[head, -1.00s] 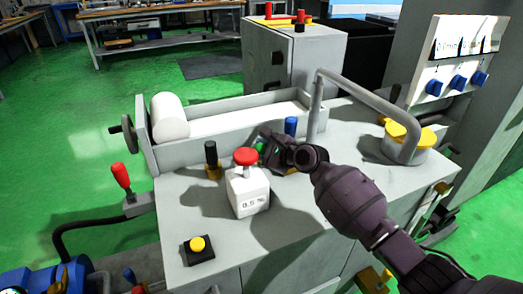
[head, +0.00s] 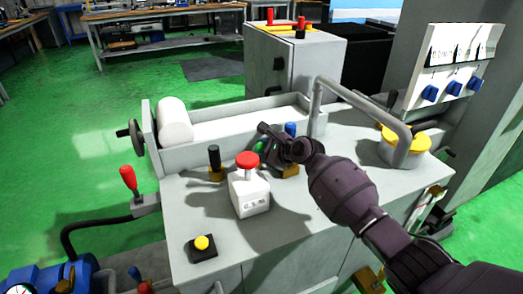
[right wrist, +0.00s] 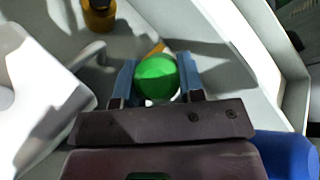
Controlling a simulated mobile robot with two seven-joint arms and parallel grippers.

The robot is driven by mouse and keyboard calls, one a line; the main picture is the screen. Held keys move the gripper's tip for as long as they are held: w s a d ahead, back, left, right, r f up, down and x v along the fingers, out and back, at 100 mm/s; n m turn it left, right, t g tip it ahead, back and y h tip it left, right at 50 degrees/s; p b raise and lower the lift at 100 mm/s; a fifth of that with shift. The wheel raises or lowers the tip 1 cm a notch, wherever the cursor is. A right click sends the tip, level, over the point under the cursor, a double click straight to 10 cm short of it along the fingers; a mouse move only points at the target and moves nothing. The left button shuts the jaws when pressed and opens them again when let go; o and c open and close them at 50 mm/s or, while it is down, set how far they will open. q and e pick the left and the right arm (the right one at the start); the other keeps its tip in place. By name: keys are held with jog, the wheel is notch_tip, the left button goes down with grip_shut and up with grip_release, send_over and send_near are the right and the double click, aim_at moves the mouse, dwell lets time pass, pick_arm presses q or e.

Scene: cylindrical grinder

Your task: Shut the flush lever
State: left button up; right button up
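The lever with the green ball knob (head: 259,147) sits on the machine's grey top, between a black-handled lever and a blue-handled one. No label shows which is the flush lever; I take it to be the green one. In the right wrist view the green knob (right wrist: 156,78) sits between my fingers, one close against each side, with a bit of yellow stem behind it. My right gripper (head: 264,143) reaches in from the right and looks shut on this knob. Its fingers partly hide the lever in the head view. My left gripper is not in view.
A white box with a red button (head: 248,162) stands just left of the gripper. The black-handled lever (head: 214,157) and the blue handle (head: 290,129) are close by. A grey pipe (head: 362,103) bends over to a yellow-topped pot on the right. A yellow button (head: 202,243) is in front.

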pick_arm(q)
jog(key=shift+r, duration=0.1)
pick_arm(e)
jog(key=shift+o, duration=0.3)
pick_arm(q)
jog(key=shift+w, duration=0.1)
pick_arm(e)
jog(key=shift+s+d+r, duration=0.15)
jog(key=shift+d, duration=0.05)
pick_arm(q)
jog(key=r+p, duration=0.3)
jog(key=p, duration=0.1)
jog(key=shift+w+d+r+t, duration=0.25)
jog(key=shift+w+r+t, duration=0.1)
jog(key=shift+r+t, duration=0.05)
pick_arm(e)
jog(key=v, duration=1)
jog(key=shift+d, duration=0.2)
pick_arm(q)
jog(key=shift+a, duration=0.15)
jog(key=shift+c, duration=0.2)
pick_arm(e)
jog(key=shift+s, duration=0.1)
